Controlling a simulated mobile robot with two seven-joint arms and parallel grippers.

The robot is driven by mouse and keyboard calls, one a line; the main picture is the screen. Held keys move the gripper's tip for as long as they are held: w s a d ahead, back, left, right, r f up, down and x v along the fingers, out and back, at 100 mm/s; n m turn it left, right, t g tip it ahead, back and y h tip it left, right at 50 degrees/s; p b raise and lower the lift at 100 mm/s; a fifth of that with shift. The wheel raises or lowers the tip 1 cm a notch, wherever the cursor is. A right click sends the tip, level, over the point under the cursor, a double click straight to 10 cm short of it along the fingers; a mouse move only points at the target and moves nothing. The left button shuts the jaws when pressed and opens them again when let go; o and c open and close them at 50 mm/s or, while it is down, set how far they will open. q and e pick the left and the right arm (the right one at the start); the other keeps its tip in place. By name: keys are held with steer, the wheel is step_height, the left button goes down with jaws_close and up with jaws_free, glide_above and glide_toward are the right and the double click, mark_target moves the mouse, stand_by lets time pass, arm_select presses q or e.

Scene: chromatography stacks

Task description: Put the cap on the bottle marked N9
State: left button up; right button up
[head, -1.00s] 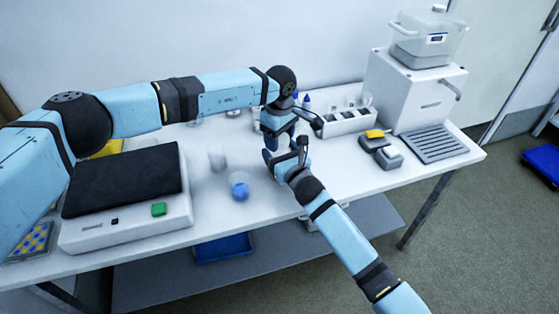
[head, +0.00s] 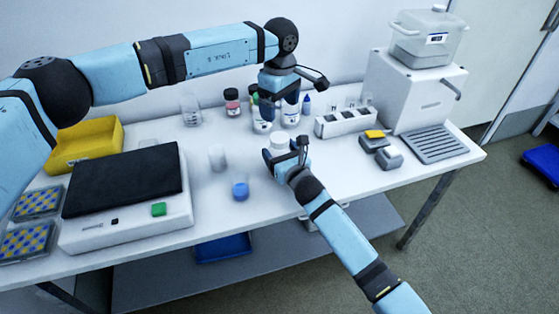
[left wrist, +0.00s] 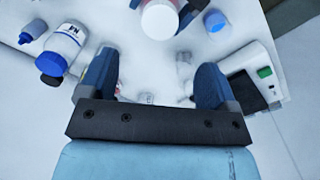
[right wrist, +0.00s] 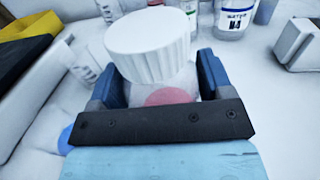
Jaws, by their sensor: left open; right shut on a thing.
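A translucent bottle (right wrist: 164,97) with a pink patch stands between the fingers of my right gripper (head: 285,152). A large white ribbed cap (right wrist: 150,45) sits on top of it and looks fairly level; how tightly it is seated I cannot tell. The white cap also shows in the head view (head: 279,140) and at the top of the left wrist view (left wrist: 160,18). My right gripper is shut on this bottle; no marking on it is readable. My left gripper (head: 278,102) is open and empty, above and behind the white cap and apart from it.
A bottle marked N4 (right wrist: 238,18) stands behind. A red-labelled jar (head: 232,103) and clear beaker (head: 190,112) are at the back.

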arm_select(q)
steer(key=shift+r, duration=0.85)
arm_select(e)
steer(key=o, duration=1.7)
steer(key=shift+o, duration=0.2)
arm_select(q)
steer(key=shift+r+p, duration=0.5)
steer(key=shift+p, duration=0.05)
arm_select(e)
steer(key=v, duration=1.3)
steer(key=shift+s+d, duration=0.2)
steer(key=shift+s, duration=0.15)
arm_select(q)
steer(key=shift+s, duration=0.1)
